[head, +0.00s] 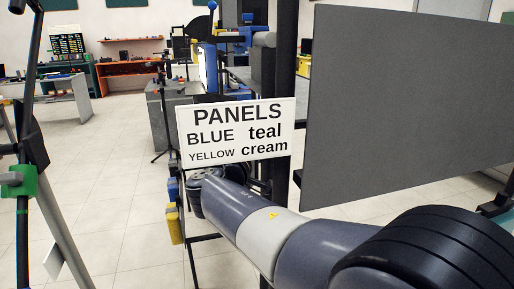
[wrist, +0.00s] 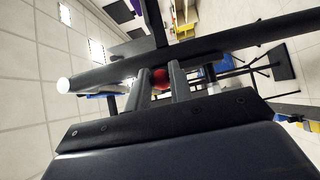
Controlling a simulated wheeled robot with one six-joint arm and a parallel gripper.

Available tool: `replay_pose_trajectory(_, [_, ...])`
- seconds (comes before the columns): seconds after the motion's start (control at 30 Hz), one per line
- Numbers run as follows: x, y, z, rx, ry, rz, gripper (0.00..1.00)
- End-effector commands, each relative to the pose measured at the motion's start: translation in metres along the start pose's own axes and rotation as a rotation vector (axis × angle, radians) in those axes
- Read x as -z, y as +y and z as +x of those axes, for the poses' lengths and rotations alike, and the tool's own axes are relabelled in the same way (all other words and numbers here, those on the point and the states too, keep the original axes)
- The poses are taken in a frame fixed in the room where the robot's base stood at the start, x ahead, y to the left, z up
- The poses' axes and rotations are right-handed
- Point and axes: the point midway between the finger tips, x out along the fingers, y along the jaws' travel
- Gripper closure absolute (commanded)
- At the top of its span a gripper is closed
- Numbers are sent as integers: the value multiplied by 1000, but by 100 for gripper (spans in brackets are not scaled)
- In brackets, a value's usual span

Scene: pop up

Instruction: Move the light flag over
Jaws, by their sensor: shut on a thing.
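A large flat grey panel (head: 405,105), which looks like the light flag, fills the right of the head view. It is upright beside a dark vertical post (head: 286,75). In the wrist view my gripper (wrist: 157,82) is shut on a small red rounded piece (wrist: 160,77). A dark bar (wrist: 225,41) with a white end crosses at its fingertips. I cannot tell how the red piece joins the panel. In the head view my arm reaches toward the post, and my fingers are hidden.
A white sign (head: 236,132) reading PANELS, BLUE, teal, YELLOW, cream hangs just beyond my arm. A stand with a green clamp (head: 18,181) is close on the left. Open tiled floor (head: 120,170) lies between them. Benches (head: 60,100) stand farther back.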

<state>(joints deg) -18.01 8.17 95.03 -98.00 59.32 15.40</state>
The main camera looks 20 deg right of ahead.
Motion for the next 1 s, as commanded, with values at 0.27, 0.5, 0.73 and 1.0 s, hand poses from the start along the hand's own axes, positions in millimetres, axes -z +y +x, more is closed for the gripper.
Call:
replay_pose_trajectory(0.27, [-8,-2,6,1,-5,1,92])
replay_pose_trajectory(0.5, [-16,-2,13,2,-3,-1,92])
replay_pose_trajectory(0.73, [-16,-1,13,2,-3,-1,77])
replay_pose_trajectory(1.0, [-15,-1,13,1,-1,0,55])
